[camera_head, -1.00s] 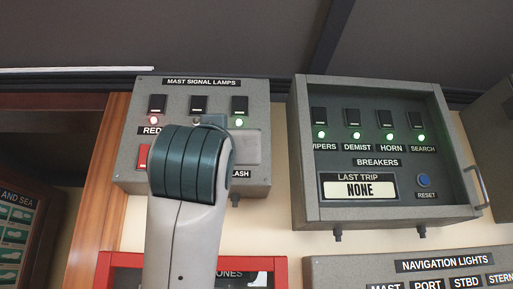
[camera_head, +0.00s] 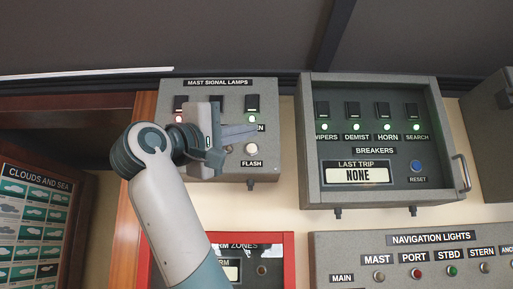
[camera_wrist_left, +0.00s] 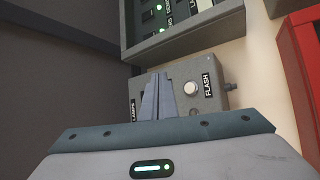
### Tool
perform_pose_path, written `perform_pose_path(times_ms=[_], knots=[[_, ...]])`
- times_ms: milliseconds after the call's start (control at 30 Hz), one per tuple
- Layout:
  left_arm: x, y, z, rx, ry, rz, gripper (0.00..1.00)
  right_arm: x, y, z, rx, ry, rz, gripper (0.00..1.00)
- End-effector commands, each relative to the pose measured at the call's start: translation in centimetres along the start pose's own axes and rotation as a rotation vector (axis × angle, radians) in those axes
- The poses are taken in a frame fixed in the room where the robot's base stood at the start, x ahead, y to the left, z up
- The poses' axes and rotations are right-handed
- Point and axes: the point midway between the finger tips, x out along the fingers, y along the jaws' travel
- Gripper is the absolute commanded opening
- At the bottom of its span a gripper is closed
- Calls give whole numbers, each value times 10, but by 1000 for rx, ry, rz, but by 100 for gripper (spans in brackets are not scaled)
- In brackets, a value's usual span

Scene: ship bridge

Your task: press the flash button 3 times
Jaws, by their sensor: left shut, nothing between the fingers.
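The flash button (camera_head: 252,149) is a round white button above its FLASH label, at the lower right of the grey mast signal lamps box (camera_head: 262,172). In the left wrist view the button (camera_wrist_left: 190,88) shows just right of my fingertips. My left gripper (camera_head: 254,129) is shut and empty, its fingers pointing right across the box, just above the button in the head view. In the wrist view the shut fingers (camera_wrist_left: 159,75) stand beside the button; I cannot tell the gap. The gripper hides the middle of the box. My right gripper is not in view.
A breakers box (camera_head: 310,190) with a glass-like front and handle (camera_head: 461,172) is close on the right. Below are a red-framed alarm panel (camera_head: 287,262) and the navigation lights panel (camera_head: 335,245). A clouds and sea poster (camera_head: 38,228) is at left.

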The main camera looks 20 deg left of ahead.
Motion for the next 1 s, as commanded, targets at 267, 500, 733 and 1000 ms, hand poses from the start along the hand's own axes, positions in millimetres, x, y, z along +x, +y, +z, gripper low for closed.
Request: perform_pose_path(times_ms=[267, 500, 733, 1000], knots=[[2, 0, -1, 3, 1, -1, 0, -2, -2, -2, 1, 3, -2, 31], [12, -6, -8, 2, 1, -2, 0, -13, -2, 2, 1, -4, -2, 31], [30, -17, -21, 2, 0, -4, 0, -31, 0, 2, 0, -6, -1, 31], [50, -35, -36, 3, 1, -4, 0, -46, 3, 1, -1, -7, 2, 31]])
